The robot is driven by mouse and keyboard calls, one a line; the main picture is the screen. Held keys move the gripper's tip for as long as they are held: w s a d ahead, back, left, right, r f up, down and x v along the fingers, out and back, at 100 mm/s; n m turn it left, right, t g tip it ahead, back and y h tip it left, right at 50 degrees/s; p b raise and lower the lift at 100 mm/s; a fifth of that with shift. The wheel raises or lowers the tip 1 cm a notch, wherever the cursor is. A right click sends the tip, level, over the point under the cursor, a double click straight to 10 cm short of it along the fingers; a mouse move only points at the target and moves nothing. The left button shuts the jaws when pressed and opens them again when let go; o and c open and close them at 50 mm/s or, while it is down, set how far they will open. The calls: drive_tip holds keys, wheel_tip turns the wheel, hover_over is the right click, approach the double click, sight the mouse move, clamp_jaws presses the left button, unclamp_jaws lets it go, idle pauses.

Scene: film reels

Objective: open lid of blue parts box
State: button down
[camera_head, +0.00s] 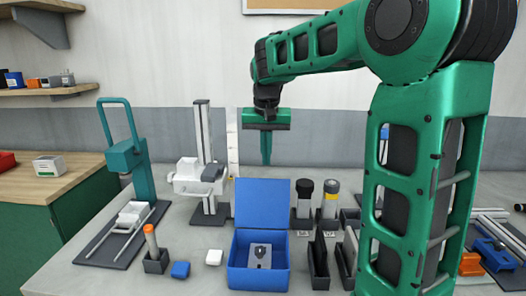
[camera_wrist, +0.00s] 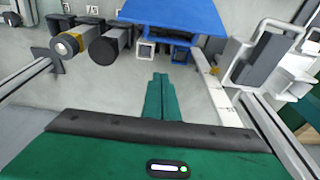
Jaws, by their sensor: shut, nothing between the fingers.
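The blue parts box (camera_head: 238,279) stands on the grey table in the head view. Its lid (camera_head: 262,204) is raised and stands roughly upright at the back of the box. A grey part with a dark knob (camera_head: 260,254) shows inside. My gripper (camera_head: 266,162) is shut and empty, pointing down above and behind the lid, apart from it. In the wrist view the closed green fingers (camera_wrist: 161,76) show below the blue lid (camera_wrist: 180,14), with table visible between them. The fingers hold nothing.
Two capped cylinders (camera_head: 304,193) stand right of the lid, and dark upright holders (camera_head: 318,262) stand right of the box. A white device on a post (camera_head: 203,176) and a teal press (camera_head: 126,158) stand left.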

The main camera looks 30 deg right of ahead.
sight(262, 201)
drive_tip(key=shift+s+a+f, duration=0.25)
drive_tip(key=shift+s+f, duration=0.2)
drive_tip(key=shift+f, duration=0.35)
drive_tip(key=shift+s+a+f, duration=0.3)
drive_tip(key=shift+s+f, duration=0.1)
drive_tip(key=shift+f, duration=0.4)
drive_tip(key=shift+s+a+f, duration=0.25)
drive_tip(key=shift+s+f, duration=0.2)
drive_tip(key=shift+f, duration=0.35)
drive_tip(key=shift+s+a+r+t+h, duration=0.3)
drive_tip(key=shift+s+a+r+t, duration=0.25)
drive_tip(key=shift+s, duration=0.2)
drive_tip(key=shift+s+a+r, duration=0.3)
drive_tip(key=shift+s, duration=0.25)
